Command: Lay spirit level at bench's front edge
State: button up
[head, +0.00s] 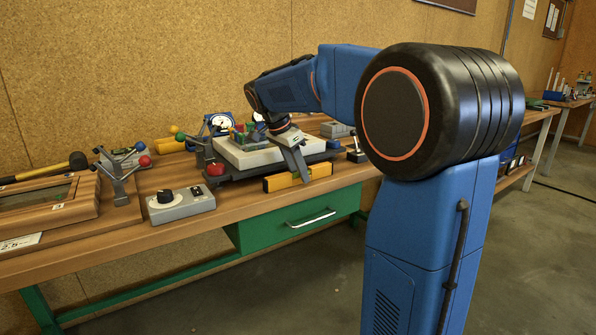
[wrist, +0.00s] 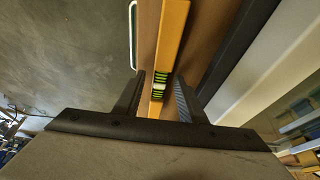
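The spirit level (head: 283,182) is a long yellow bar lying along the bench's front edge in the head view, in front of the grey tray. In the wrist view the spirit level (wrist: 170,38) runs up from between my fingers, with its green vial near the fingertips. My gripper (head: 296,167) points down over the level, one finger in front of it. In the wrist view my gripper (wrist: 158,90) is open, with a finger on each side of the level and narrow gaps showing between. The level's underside is hidden.
The wooden bench (head: 120,238) has a green drawer (head: 300,222) below its front. A tray holding a pale block (head: 255,155) stands just behind the level. A grey box with a black knob (head: 180,206) sits to the left. A small joystick (head: 356,152) stands to the right.

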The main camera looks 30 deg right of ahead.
jog(key=v, duration=1.2)
jog(key=s+a+f+n+t+y, duration=0.1)
jog(key=s+a+f+n, duration=0.2)
jog(key=s+f+n, duration=0.3)
jog(key=s+a+f+n+t+y, duration=0.2)
jog(key=s+a+f+n, duration=0.2)
jog(key=s+f, duration=0.7)
jog(key=s+a+f+n+t+y, duration=0.1)
jog(key=s+a+f+n, duration=0.2)
jog(key=s+f+n, duration=0.4)
jog(key=s+f, duration=0.1)
jog(key=s, duration=0.5)
jog(key=shift+s+a+f+n+t, duration=0.15)
jog(key=shift+s+a+n+t, duration=0.1)
jog(key=shift+s+n+t, duration=0.1)
